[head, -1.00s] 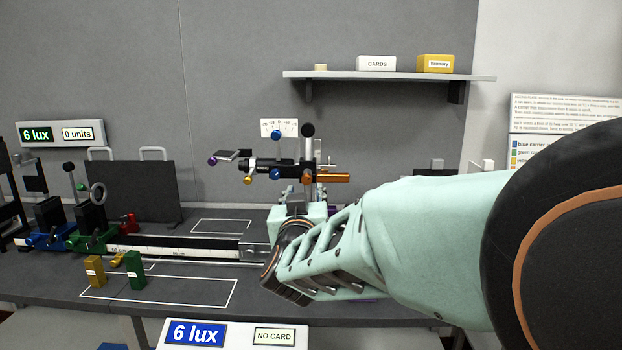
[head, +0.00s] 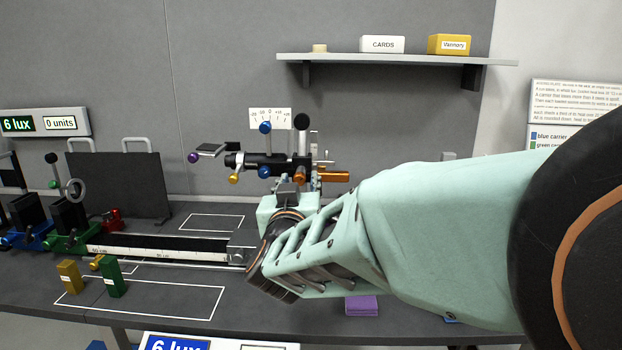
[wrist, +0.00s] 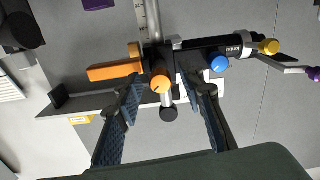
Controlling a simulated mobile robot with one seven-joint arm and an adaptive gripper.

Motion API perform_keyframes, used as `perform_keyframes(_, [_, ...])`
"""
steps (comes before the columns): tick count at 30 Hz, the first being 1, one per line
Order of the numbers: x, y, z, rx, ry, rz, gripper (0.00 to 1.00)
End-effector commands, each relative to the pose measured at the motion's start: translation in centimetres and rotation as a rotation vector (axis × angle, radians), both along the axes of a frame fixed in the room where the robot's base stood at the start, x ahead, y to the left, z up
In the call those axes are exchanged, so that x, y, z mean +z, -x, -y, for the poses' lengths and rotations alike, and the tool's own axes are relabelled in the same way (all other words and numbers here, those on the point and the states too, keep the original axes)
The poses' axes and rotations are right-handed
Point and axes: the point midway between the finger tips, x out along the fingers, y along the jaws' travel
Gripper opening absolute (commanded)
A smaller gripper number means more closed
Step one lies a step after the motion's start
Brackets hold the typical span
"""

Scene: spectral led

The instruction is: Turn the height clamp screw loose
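The optical instrument stands on a post at the rail's right end. In the wrist view its scaled post (wrist: 150,20) runs down from the top, with a black horizontal tube (wrist: 215,45). An orange round knob (wrist: 160,83), seemingly the height clamp screw, faces the wrist camera near the post. An orange bar (wrist: 115,71) extends left of it and also shows in the head view (head: 330,176). My gripper (wrist: 164,80) is open, with one finger on each side of the knob. I cannot tell whether either finger touches it. In the head view my wrist hides the fingertips.
A shelf (head: 395,59) hangs behind. Green (head: 115,279) and yellow (head: 69,277) blocks stand at front left. A purple block (head: 361,305) lies below my arm.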

Motion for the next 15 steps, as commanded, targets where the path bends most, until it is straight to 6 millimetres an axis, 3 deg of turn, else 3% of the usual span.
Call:
perform_keyframes(10, [-0.02,0.08,-0.05,0.000,0.000,0.000,0.36])
perform_keyframes(15, [-0.01,0.07,-0.04,0.000,0.000,0.000,0.17])
